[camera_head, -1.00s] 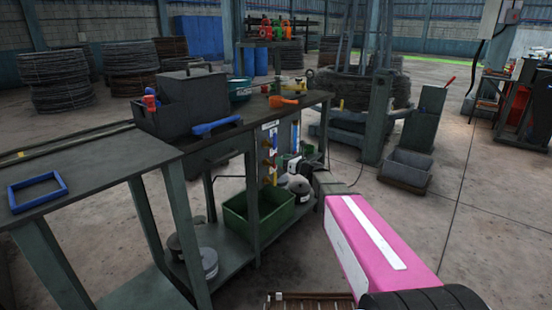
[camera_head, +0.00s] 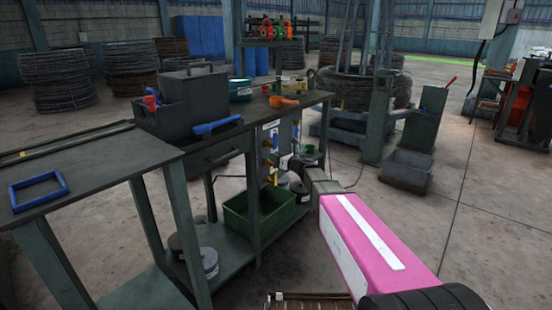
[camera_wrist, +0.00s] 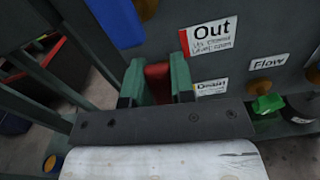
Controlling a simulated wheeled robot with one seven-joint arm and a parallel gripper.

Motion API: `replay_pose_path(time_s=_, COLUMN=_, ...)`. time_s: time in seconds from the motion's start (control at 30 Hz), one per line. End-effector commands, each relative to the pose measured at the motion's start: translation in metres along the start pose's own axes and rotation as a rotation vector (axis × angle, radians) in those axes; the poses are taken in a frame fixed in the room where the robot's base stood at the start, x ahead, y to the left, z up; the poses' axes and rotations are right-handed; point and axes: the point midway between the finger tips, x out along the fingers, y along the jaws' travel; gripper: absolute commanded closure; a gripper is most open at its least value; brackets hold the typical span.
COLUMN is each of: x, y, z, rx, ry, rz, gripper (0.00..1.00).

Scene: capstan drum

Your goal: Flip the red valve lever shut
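The red valve lever (camera_wrist: 157,78) shows in the wrist view as a dark red piece between the two green fingers of my gripper (camera_wrist: 158,88). The fingers stand apart, one on each side of it. I cannot tell whether they press on it. The lever's lower part is hidden behind my gripper's dark body. In the head view my pink arm link reaches toward the panel (camera_head: 272,140) at the bench's right end; lever and fingertips cannot be made out there.
In the wrist view an "Out" label (camera_wrist: 212,38) is right of the fingers, a blue part (camera_wrist: 117,22) is upper left, and a green knob (camera_wrist: 267,104) sits below a "Flow" label (camera_wrist: 268,63). In the head view a green crate (camera_head: 265,215) is on the bench's lower shelf.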

Motion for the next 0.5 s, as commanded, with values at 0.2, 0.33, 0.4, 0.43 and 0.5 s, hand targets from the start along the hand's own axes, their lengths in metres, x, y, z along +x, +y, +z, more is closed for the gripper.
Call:
replay_pose_path(time_s=0.2, x=-0.0003, y=0.0058, z=-0.0005, rx=-0.098, ry=0.0, rz=0.001, gripper=1.0)
replay_pose_path(time_s=0.33, x=-0.0002, y=0.0072, z=-0.0007, rx=-0.135, ry=0.0, rz=0.001, gripper=1.0)
replay_pose_path(time_s=0.4, x=-0.0001, y=0.0071, z=-0.0007, rx=-0.138, ry=0.001, rz=0.001, gripper=1.0)
replay_pose_path(time_s=0.43, x=-0.0001, y=0.0072, z=-0.0007, rx=-0.138, ry=0.001, rz=0.001, gripper=1.0)
replay_pose_path(time_s=0.5, x=-0.0002, y=0.0072, z=-0.0007, rx=-0.138, ry=0.001, rz=0.001, gripper=1.0)
